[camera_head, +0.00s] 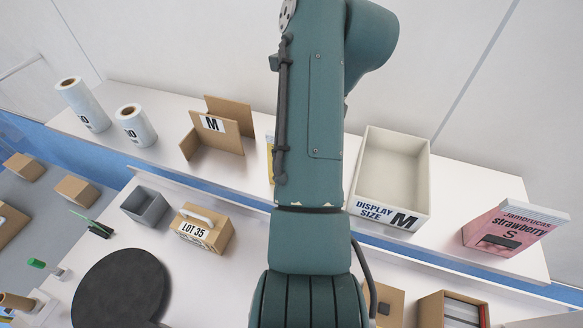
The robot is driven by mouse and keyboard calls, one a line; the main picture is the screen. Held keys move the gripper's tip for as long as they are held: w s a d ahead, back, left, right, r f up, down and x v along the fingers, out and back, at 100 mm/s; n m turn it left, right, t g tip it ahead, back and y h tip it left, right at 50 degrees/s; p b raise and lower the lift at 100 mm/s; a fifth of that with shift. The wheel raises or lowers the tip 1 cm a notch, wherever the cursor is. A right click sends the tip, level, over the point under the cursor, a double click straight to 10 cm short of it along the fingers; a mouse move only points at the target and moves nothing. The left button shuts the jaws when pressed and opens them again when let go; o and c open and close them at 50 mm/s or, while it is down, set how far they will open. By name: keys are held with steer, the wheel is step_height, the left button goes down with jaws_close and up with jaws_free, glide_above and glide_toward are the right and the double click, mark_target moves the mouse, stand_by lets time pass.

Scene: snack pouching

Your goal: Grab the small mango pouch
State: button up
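No pouch that I can read as mango is in plain view. A narrow yellow sliver (270,163) shows on the back shelf at the left edge of my arm. Most of it is hidden behind the arm, so I cannot tell its print or size. A pink pouch marked "strawberry" and "S" (507,232) stands at the right end of the same shelf. My teal arm fills the middle of the view from top to bottom. My gripper is not in the picture.
A white bin labelled "DISPLAY SIZE M" (393,172) sits right of my arm. Left are a cardboard stand marked "M" (232,142), white rolls (136,125), a "LOT 35" box (205,231), a grey bin (145,204) and a dark round disc (120,290). Cardboard boxes (432,309) stand lower right.

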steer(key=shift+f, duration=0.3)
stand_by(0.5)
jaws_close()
